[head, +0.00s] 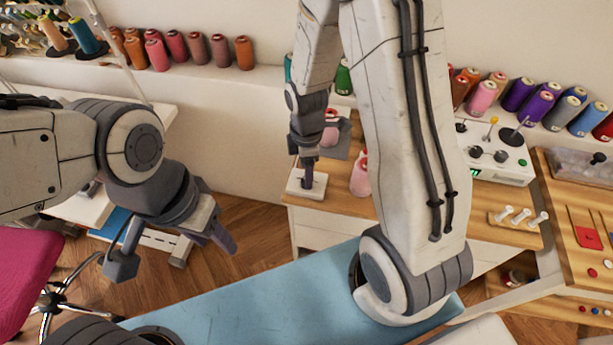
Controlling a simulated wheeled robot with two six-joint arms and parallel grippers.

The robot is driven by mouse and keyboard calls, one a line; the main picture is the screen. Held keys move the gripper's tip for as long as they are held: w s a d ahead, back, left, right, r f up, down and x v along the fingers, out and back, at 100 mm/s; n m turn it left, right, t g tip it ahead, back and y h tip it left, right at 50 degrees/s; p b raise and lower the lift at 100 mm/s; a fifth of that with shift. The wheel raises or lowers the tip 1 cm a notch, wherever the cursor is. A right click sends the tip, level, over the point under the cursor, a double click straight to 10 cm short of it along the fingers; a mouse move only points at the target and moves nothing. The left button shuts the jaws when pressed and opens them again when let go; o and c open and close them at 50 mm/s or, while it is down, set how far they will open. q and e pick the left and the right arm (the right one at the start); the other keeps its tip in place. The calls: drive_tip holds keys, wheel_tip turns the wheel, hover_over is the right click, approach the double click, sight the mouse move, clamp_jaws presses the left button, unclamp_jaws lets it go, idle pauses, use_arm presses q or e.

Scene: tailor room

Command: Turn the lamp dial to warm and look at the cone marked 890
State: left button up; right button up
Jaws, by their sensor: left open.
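My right gripper (307,178) points down onto a small white box (294,185) on the wooden worktop, with its fingertips at the box's top. The fingers overlap, so I cannot tell whether they are shut or hold a dial; any dial there is hidden. A pink cone (331,134) stands behind the gripper by a grey panel (344,145). Another pink cone (360,178) stands right of the box, partly behind my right arm. I cannot read a number on either. My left gripper (214,241) is open and empty over the floor at left.
Thread cones line the back ledge, orange and red ones (176,47) at left, purple ones (519,94) at right. A white control box (497,162) with knobs and a rack of white pegs (519,217) are at right. A pink chair (30,270) stands at lower left.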

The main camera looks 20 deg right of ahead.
drive_tip(key=shift+f, duration=1.65)
drive_tip(key=shift+c, duration=0.4)
clamp_jaws()
drive_tip(key=shift+m, duration=0.3)
drive_tip(key=m+p, duration=0.1)
drive_tip(key=m, duration=0.3)
drive_tip(key=shift+r+m, duration=0.1)
drive_tip(key=shift+m, duration=0.2)
drive_tip(key=m, duration=0.5)
drive_tip(key=shift+p, duration=0.3)
drive_tip(key=shift+m, duration=0.4)
